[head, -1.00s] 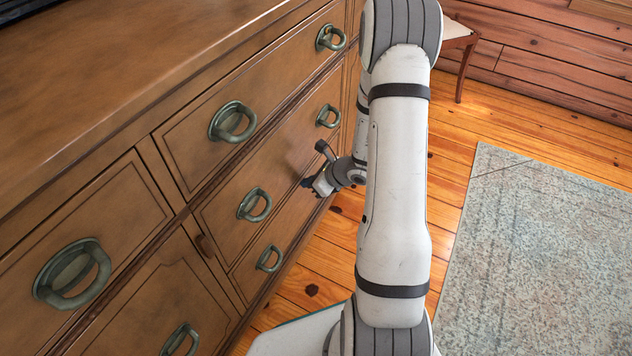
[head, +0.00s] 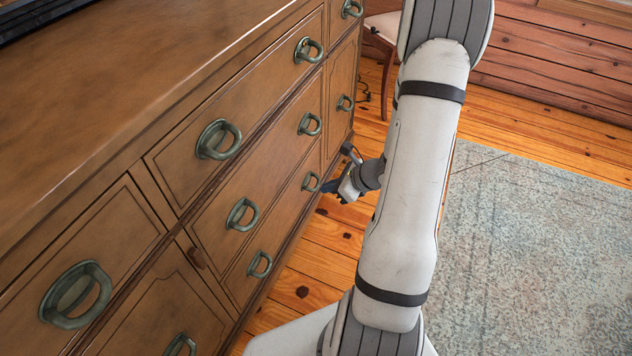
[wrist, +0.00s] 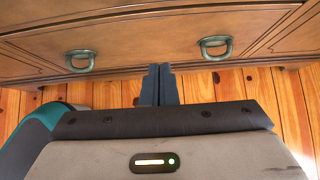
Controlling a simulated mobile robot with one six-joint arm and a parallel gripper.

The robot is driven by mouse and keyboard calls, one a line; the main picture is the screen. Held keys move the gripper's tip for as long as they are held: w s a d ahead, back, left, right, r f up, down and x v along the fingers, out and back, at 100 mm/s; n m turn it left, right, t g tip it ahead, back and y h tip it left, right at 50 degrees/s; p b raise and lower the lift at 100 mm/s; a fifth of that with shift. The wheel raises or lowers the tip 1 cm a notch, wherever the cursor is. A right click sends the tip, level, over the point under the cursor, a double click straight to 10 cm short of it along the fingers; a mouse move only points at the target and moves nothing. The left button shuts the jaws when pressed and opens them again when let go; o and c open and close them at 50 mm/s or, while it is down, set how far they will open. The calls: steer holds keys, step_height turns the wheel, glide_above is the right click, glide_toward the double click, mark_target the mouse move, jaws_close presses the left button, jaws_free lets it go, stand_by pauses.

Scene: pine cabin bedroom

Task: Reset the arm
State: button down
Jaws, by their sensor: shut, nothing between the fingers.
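My gripper (head: 333,188) shows in the head view at the end of my arm, low beside the front of the wooden dresser (head: 120,90). In the wrist view my gripper (wrist: 160,72) has its two dark fingers side by side and closed, with nothing between them. The fingers point toward the dresser's lower front (wrist: 140,30), with two ring handles above them to the left and right. In the head view a gap of floor shows near the gripper, and I cannot tell its exact distance from the dresser. My upper arm hides part of the wrist.
The dresser's closed drawers carry several green metal ring handles (head: 218,138) that stick out. A pale blue rug (head: 540,240) lies on the plank floor (head: 310,260) to the right, with free room. A chair (head: 383,45) stands behind, by the log wall (head: 550,60).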

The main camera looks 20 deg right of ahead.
steer(key=shift+s+d+r, duration=0.15)
steer(key=s+a+r+n+g+p, duration=0.2)
steer(key=a+r+n+p, duration=0.25)
steer(key=r, duration=0.55)
steer(key=s+a+r+n+g+p, duration=0.1)
steer(key=s+a+r+n+p, duration=0.1)
steer(key=a+r+n+p, duration=0.5)
steer(key=s+a+r+n+g+p, duration=0.1)
steer(key=s+r+n+g+p, duration=0.2)
steer(key=r, duration=0.9)
steer(key=s+r+n+h+p, duration=0.3)
steer(key=r+n+p, duration=0.3)
steer(key=r, duration=0.5)
steer(key=s+r+n+t+h+p, duration=0.1)
steer(key=s+r+n+h+p, duration=0.2)
steer(key=r, duration=0.9)
steer(key=s+n+p, duration=0.2)
steer(key=n+p, duration=0.2)
steer(key=p, duration=0.1)
steer(key=shift+r+t+p, duration=0.15)
steer(key=shift+t+p, duration=0.15)
steer(key=shift+p, duration=0.05)
steer(key=shift+d, duration=0.15)
